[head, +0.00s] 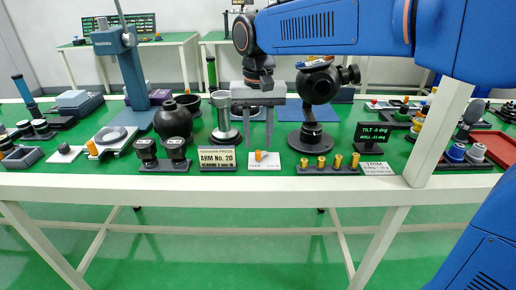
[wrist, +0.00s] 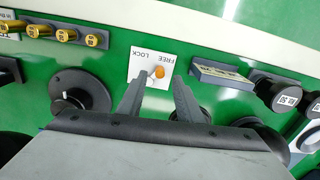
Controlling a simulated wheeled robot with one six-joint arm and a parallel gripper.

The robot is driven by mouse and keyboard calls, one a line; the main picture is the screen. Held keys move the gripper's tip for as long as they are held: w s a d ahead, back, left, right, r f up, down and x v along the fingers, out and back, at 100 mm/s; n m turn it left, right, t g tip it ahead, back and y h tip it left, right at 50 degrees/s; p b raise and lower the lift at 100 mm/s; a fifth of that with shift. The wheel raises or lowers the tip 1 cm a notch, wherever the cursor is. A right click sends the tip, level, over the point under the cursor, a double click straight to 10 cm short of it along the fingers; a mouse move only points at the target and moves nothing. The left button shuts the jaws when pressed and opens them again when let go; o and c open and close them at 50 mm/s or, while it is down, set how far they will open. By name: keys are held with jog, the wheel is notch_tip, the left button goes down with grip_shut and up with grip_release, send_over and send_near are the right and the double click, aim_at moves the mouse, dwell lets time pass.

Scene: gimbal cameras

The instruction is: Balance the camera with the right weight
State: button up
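The black gimbal camera (head: 318,84) stands on a round black base (head: 311,141) right of my gripper. A black display (head: 373,134) beside it reads TILT with a negative value; its digits are too small to be sure of. Several brass weights (head: 320,163) stand in a dark rack in front, also at upper left in the wrist view (wrist: 66,35). A white FREE/LOCK plate (wrist: 150,66) carries an orange knob (wrist: 160,72); it also shows in the head view (head: 264,160). My gripper (head: 258,146) points down, open and empty, its fingertips apart around the knob's direction in the wrist view (wrist: 158,80).
An ARM No. 20 sign (head: 217,158) and two black labelled weights (head: 160,152) stand left of the plate. A steel cylinder (head: 224,118) is close to my gripper's left. A TRIM card (head: 378,168) lies at right.

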aim_at(258, 151)
jog(key=shift+f, duration=1.95)
grip_shut()
jog(key=n, duration=0.2)
jog(key=d+n, duration=0.1)
jog(key=n, duration=0.1)
jog(key=d+n, duration=0.1)
jog(key=n, duration=0.1)
jog(key=shift+s, duration=0.3)
jog(key=n, duration=0.2)
jog(key=d+n, duration=0.1)
jog(key=n, duration=0.3)
jog(key=shift+w+d, duration=0.2)
jog(key=shift+d, duration=0.05)
